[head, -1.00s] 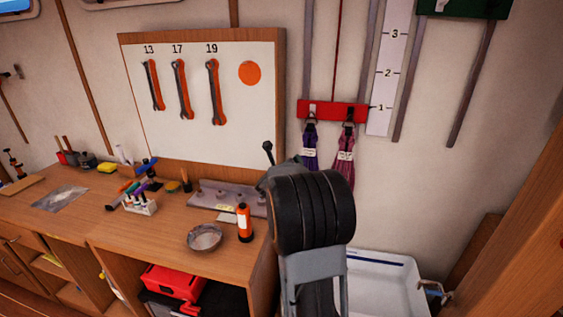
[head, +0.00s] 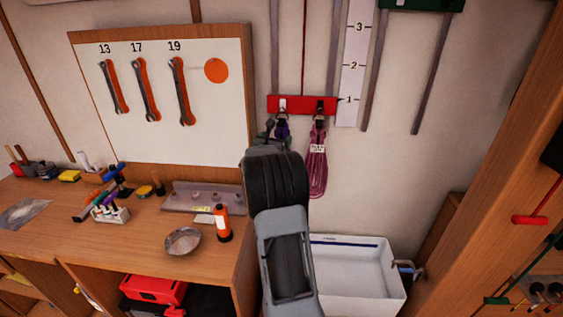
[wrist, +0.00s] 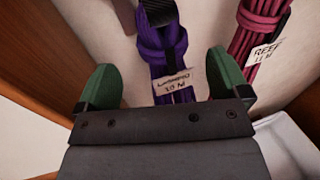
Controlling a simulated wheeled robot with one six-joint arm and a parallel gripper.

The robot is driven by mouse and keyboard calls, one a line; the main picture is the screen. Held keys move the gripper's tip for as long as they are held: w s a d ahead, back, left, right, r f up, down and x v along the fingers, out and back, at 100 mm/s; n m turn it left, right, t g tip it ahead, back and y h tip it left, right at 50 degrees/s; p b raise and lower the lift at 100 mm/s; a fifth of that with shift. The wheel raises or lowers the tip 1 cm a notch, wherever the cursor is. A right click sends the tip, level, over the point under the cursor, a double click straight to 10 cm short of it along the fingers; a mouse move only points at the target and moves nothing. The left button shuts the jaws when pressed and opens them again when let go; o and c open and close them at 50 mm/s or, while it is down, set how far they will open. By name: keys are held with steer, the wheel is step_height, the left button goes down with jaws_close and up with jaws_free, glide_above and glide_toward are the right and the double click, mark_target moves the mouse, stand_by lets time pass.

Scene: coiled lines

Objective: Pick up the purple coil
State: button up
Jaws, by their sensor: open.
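The purple coil (wrist: 165,50) hangs from the left hook of the red wall rack (head: 302,104) and carries a white label ending in "10 M". In the head view only a small part of the purple coil (head: 282,131) shows above my arm. My gripper (wrist: 162,68) is open, with one green finger on each side of the coil in the wrist view. The coil's lower end is hidden behind the gripper's dark bar. I cannot tell whether the coil is fully between the fingers in depth. No finger visibly touches it.
A pink coil (head: 317,165) hangs close by on the right hook. A white sink (head: 350,280) lies below. The workbench (head: 130,235) at left holds a metal bowl (head: 183,241) and an orange bottle (head: 222,222). A wooden post stands at right.

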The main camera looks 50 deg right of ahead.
mark_target(279, 134)
steer(key=p+x, duration=0.3)
steer(key=x, duration=0.1)
steer(key=shift+d+r, duration=0.15)
steer(key=shift+d, duration=0.05)
steer(key=shift+w+d, duration=0.2)
steer(key=shift+d, duration=0.4)
steer(key=c, duration=1.6)
steer(key=shift+c, duration=0.6)
steer(key=shift+r, duration=0.1)
